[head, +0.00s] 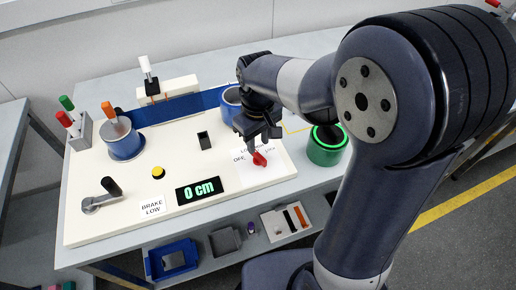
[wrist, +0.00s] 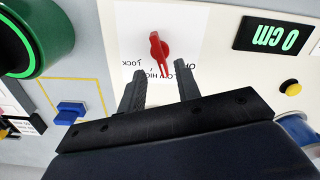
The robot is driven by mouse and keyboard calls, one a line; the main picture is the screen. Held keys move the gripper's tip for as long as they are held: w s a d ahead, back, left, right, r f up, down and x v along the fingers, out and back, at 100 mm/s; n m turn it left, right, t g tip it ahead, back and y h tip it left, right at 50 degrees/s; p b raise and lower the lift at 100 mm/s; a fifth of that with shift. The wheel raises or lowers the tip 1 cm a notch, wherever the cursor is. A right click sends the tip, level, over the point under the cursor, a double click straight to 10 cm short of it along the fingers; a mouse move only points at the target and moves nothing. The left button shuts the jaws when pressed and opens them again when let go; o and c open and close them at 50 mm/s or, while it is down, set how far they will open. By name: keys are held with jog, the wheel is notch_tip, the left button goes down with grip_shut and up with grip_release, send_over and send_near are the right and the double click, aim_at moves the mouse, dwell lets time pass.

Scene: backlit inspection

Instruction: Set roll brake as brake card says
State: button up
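The roll brake is a red knob (head: 259,159) on a white label sheet at the board's right end. It also shows in the wrist view (wrist: 157,50), near the upside-down words LOW, HIGH and LOCK. Its pointing end is hard to tell. The white brake card (head: 151,206) reads BRAKE LOW and lies at the board's front. My gripper (head: 261,142) is open and empty just above the knob. In the wrist view my gripper (wrist: 160,68) has a finger on either side of the knob's lower end, with gaps; contact is not visible.
A display (head: 198,190) reads 0 cm beside a yellow button (head: 158,172). A crank (head: 102,197) stands front left. A blue strip runs between two rolls behind. A green-ringed cylinder (head: 327,146) stands right of the board. Trays sit on the shelf below.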

aim_at(258, 154)
notch_tip(258, 154, up, 6)
jog(key=shift+f, duration=0.15)
dwell(0.3)
notch_tip(258, 154, down, 11)
jog(key=shift+f, duration=0.1)
dwell(0.3)
jog(key=shift+m, duration=0.3)
jog(key=shift+r, duration=0.2)
